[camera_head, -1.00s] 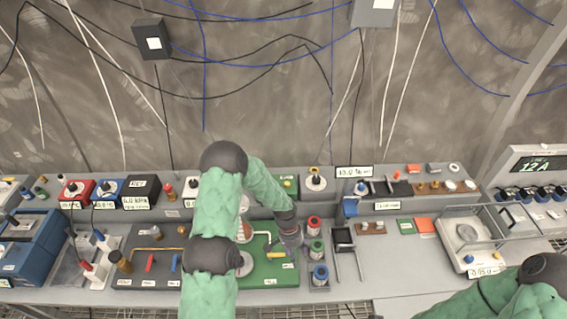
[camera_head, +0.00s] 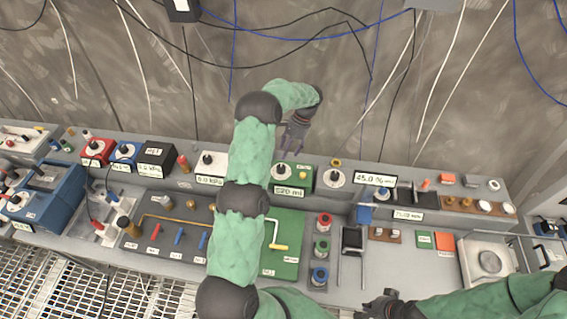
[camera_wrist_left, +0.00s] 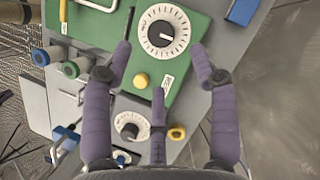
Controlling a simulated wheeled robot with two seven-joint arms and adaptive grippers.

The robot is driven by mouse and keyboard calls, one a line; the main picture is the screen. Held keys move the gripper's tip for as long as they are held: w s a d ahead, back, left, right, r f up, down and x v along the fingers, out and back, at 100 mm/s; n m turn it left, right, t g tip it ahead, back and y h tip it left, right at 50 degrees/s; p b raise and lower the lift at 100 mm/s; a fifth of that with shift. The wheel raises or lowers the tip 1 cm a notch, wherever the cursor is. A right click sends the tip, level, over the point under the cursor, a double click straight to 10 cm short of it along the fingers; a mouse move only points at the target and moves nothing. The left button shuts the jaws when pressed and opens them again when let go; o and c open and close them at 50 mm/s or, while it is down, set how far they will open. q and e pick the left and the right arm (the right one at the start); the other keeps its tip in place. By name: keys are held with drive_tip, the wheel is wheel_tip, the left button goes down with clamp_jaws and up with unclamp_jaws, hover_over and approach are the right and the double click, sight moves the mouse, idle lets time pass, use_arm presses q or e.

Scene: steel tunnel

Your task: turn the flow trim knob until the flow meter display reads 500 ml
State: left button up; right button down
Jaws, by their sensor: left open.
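The display (camera_head: 290,191) on the front of a green box (camera_head: 304,186) seems to read 520 ml. In the left wrist view, the green box (camera_wrist_left: 190,50) carries a white dial with a black knob (camera_wrist_left: 162,36) and a yellow button (camera_wrist_left: 141,80). My left gripper (camera_head: 296,134) is open above the back of the green box. Its purple fingers (camera_wrist_left: 161,62) are spread, pointing toward the knob, and hold nothing. My right gripper (camera_head: 384,304) is at the bottom edge; its jaw state is unclear.
Another white dial with a black knob (camera_head: 335,178) stands right of the green box, near a display reading about 45.0 % (camera_head: 374,180). Cables hang along the back wall.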

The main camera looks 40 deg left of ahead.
sight(282, 167)
use_arm(q)
drive_tip(key=p+x, duration=0.1)
drive_tip(key=x, duration=0.7)
drive_tip(key=shift+f, duration=0.2)
drive_tip(key=shift+c, duration=0.2)
drive_tip(key=c, duration=1)
